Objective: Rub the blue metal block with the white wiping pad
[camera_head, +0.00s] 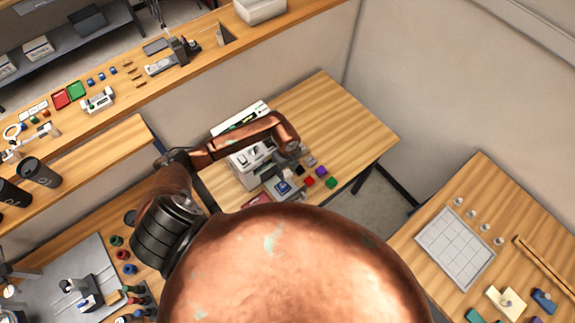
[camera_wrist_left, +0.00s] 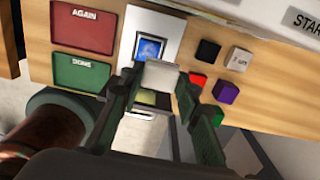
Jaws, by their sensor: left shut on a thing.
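My left gripper (camera_wrist_left: 158,92) is shut on the white wiping pad (camera_wrist_left: 160,74), which sits between its two dark fingers. The blue metal block (camera_wrist_left: 150,47) lies on a pale grey plate (camera_wrist_left: 168,28) just beyond the pad, with a light mark on its face. The pad covers the near edge of the block in the left wrist view; I cannot tell whether they touch. In the head view the blue block (camera_head: 284,187) shows below the end of my left arm, and the pad cannot be made out. My right gripper is not in view.
A white machine (camera_head: 247,160) stands behind.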

